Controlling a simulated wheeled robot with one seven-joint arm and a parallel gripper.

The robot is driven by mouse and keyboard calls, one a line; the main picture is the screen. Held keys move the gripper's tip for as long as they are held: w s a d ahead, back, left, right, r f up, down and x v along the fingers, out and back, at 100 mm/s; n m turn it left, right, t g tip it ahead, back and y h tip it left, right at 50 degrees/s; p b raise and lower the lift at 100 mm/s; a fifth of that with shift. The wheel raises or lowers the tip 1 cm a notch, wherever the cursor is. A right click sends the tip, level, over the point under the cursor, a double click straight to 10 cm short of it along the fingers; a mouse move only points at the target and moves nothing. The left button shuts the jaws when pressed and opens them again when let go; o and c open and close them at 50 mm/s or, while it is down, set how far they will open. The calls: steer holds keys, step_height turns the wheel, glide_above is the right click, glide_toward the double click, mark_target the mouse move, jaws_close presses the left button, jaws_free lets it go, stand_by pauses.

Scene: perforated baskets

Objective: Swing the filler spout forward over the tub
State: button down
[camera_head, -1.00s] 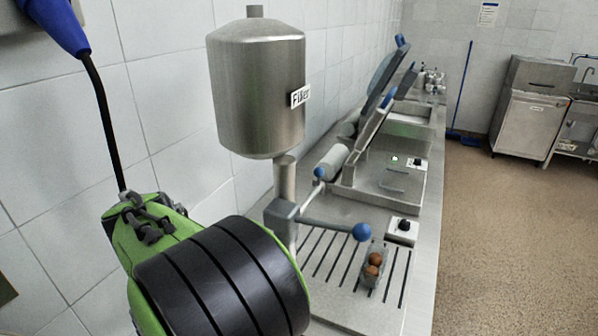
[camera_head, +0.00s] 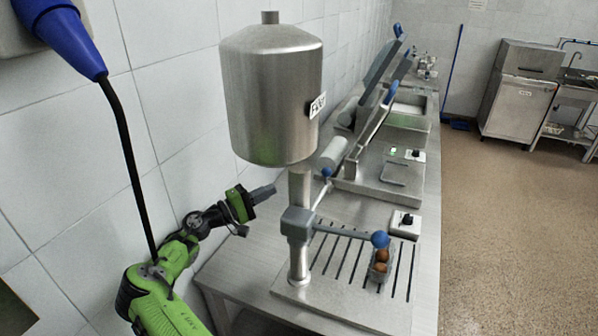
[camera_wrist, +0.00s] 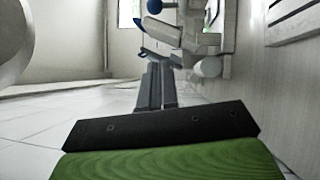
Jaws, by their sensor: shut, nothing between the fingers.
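The filler is a steel tank (camera_head: 272,95) with a label, standing on a column (camera_head: 299,262). A grey pivot block (camera_head: 298,222) on the column carries a grey horizontal arm (camera_head: 345,233) ending in a blue ball (camera_head: 380,240). A thin rod with a small blue knob (camera_head: 327,174) rises from the block. A small clear tub (camera_head: 377,270) with brown balls sits below the blue ball on the slotted plate. My gripper (camera_head: 272,190) is shut and empty, left of the column below the tank, apart from it. Its fingers (camera_wrist: 155,88) also show shut in the wrist view.
A slotted plate (camera_head: 335,290) covers the near counter, with a dial box (camera_head: 403,224) at its right. Open-lidded presses (camera_head: 375,180) stand behind. The tiled wall (camera_head: 180,80) is close on the left. Brown floor (camera_head: 500,230) is open at right.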

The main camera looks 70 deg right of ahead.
mark_target(318, 198)
steer(key=s+a+p+x, duration=0.2)
steer(key=x, duration=1.1)
steer(key=shift+s+r, duration=0.2)
steer(key=shift+r, duration=0.1)
